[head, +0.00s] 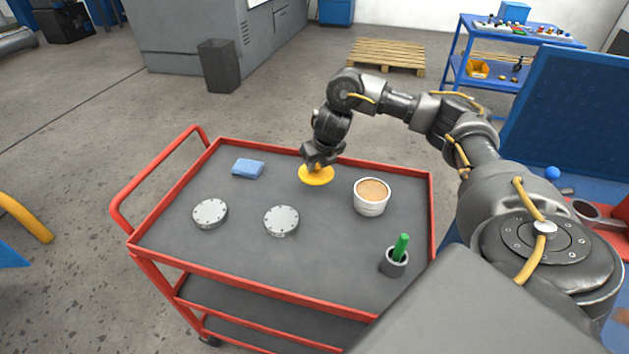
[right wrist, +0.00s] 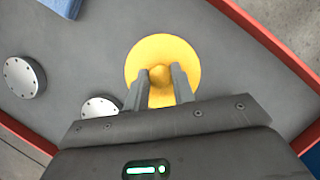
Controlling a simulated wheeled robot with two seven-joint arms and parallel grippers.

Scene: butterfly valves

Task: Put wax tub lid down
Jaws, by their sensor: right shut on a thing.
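The yellow wax tub lid (head: 316,176) is at the far middle of the red cart's grey top. In the right wrist view the round lid (right wrist: 184,62) has a knob at its centre, between my fingers. My right gripper (head: 318,163) is shut on this knob from above; it also shows in the right wrist view (right wrist: 160,78). Whether the lid touches the cart top or hangs just above it, I cannot tell. The open wax tub (head: 371,199), white with tan wax inside, stands to the right of the lid. My left gripper is not in view.
The red-rimmed cart (head: 330,256) also bears a blue cloth (head: 248,169), two round metal discs (head: 210,213) (head: 281,220) and a grey cup (head: 394,262) with a green-handled tool (head: 401,246). Cart top around the lid is clear.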

